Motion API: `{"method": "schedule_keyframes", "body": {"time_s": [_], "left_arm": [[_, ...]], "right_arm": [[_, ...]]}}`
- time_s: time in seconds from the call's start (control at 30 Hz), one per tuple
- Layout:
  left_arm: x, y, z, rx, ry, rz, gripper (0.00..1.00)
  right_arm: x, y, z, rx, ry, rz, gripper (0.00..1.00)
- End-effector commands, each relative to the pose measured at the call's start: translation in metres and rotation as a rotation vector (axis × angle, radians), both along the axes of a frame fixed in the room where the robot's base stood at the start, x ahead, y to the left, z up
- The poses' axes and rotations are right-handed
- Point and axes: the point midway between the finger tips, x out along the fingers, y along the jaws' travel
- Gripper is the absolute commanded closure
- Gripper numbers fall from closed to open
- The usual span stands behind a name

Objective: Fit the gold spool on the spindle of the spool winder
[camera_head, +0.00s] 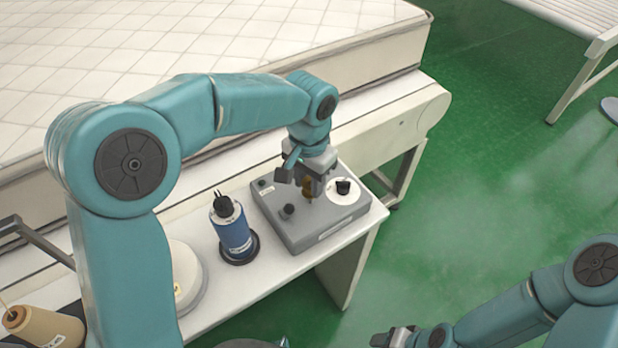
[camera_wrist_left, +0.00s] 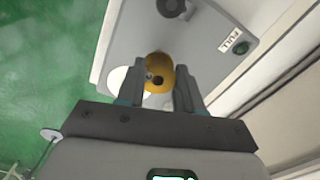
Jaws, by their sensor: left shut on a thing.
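The spool winder (camera_head: 325,226) is a flat grey box on the white bench. My left gripper (camera_head: 308,184) points down over it and is shut on the gold spool (camera_head: 308,191). In the left wrist view the gold spool (camera_wrist_left: 160,68) shows between the fingers of the left gripper (camera_wrist_left: 158,92), over the pale winder top (camera_wrist_left: 135,35). A dark spot shows near the spool's centre. I cannot make out the spindle, nor whether the spool touches the winder. My right gripper (camera_head: 396,338) is at the bottom edge, partly cut off, away from the bench.
A white disc with a black knob (camera_head: 343,187) and another black knob (camera_head: 287,211) are on the winder. A blue cylinder (camera_head: 232,234) stands left of it. A tan cone (camera_head: 42,326) is at lower left. A mattress (camera_head: 190,35) lies behind. Green floor is open at right.

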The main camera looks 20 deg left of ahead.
Motion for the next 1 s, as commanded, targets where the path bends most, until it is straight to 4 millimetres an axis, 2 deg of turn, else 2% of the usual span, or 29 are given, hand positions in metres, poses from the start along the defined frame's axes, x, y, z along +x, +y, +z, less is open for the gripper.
{"method": "schedule_keyframes", "body": {"time_s": [1.0], "left_arm": [[0.0,0.0,-0.027,0.0,0.001,0.0,0.94]], "right_arm": [[0.0,0.0,-0.02,0.0,0.0,0.0,0.37]]}}
